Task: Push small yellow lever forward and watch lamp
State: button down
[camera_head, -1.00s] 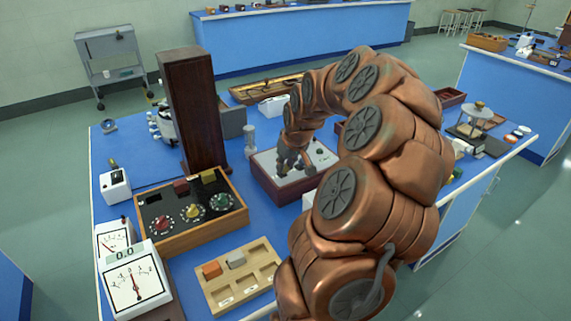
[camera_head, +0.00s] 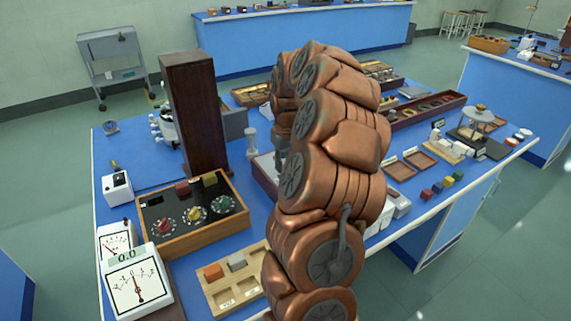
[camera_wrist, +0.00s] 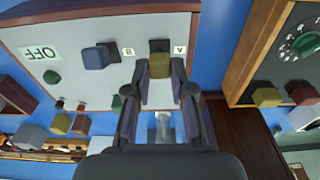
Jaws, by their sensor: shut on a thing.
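In the wrist view my gripper (camera_wrist: 160,78) is shut on a small yellow block-shaped piece (camera_wrist: 160,65), at the dark slot by label A on a white-topped panel (camera_wrist: 75,30). I cannot tell whether this piece is the lever. A blue piece (camera_wrist: 96,57) sits by label B. An OFF sign (camera_wrist: 40,53) is on the same panel. Small green knobs (camera_wrist: 50,77) are also there; which part is the lamp is unclear. In the head view my arm hides the gripper and most of the panel (camera_head: 263,174).
A wooden dial box (camera_head: 190,235) with red and yellow blocks on its rear edge stands left of the panel. A tall dark wooden column (camera_head: 190,110) stands behind it. Meters (camera_head: 138,285) and a wooden tray (camera_head: 222,296) are nearer. Small coloured cubes (camera_head: 437,188) lie at right.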

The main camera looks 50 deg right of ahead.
jog(key=shift+w+d+f+g+y+p, duration=0.15)
jog(key=shift+w+g+y+p, duration=0.15)
jog(key=shift+w+g+p, duration=0.45)
jog(key=shift+w+d+r+g+y+p, duration=0.1)
jog(key=shift+w+d+g+y+p, duration=0.2)
jog(key=shift+g, duration=0.75)
jog(key=shift+w+f+g+y+p, duration=0.3)
jog(key=shift+w+g+p, duration=0.25)
jog(key=shift+g+p, duration=0.45)
jog(key=shift+p, duration=0.35)
jog(key=shift+w+f+g, duration=0.15)
jog(key=shift+g, duration=0.15)
jog(key=c, duration=1)
grip_release()
jog(key=shift+p, duration=0.3)
jog(key=shift+s+t+b, duration=0.4)
jog(key=shift+t+b, duration=0.3)
jog(key=shift+b, duration=0.55)
jog(key=shift+r, duration=0.2)
